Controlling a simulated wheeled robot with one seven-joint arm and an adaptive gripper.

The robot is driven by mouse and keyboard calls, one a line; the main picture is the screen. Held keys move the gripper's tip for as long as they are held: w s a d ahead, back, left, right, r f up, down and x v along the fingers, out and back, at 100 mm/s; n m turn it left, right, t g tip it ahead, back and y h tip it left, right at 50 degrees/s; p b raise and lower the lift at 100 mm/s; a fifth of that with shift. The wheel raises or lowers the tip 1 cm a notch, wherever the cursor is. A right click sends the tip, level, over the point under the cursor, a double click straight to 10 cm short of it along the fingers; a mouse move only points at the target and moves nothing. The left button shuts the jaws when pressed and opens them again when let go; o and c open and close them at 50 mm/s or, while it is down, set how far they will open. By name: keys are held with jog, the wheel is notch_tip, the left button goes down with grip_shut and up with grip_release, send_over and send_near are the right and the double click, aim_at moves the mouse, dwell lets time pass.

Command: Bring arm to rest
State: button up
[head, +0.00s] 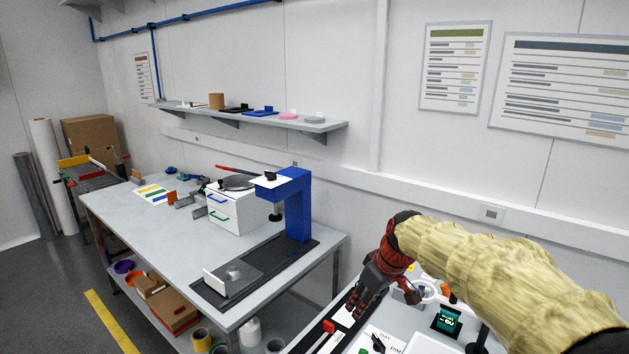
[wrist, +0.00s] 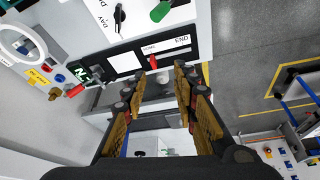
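My arm, in a yellowish sleeve, reaches in from the right of the head view. My gripper (head: 362,297) hangs over the left part of the near bench, pointing down and left. In the wrist view my gripper (wrist: 167,75) shows two fingers spread apart with a clear gap between them. Nothing is held between the fingers. The white bench top with a black strip and printed labels "DAY" and "END" (wrist: 182,40) lies beyond the fingertips.
A grey table (head: 150,225) on the left carries a blue stand (head: 298,205), a white drawer box (head: 235,212) and a black mat. A wall shelf (head: 250,120) holds small items. A green-labelled dark device (head: 446,321) and a red-handled item (head: 328,327) are near my gripper.

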jog(key=s+d+r+m+t+h, duration=0.1)
jog(key=s+d+r+m, duration=0.15)
jog(key=s, duration=0.55)
jog(key=s+d+r+m, duration=0.1)
jog(key=s+r, duration=0.2)
jog(key=s, duration=0.5)
jog(key=s+d+f+m, duration=0.1)
jog(key=s+m, duration=0.1)
jog(key=s, duration=0.6)
jog(key=s+d+f+m+t+h, duration=0.1)
jog(key=s+d+f+m, duration=0.1)
jog(key=s, duration=0.6)
jog(key=shift+d+f+h, duration=0.15)
jog(key=shift+d+h, duration=0.1)
jog(key=shift+h, duration=0.05)
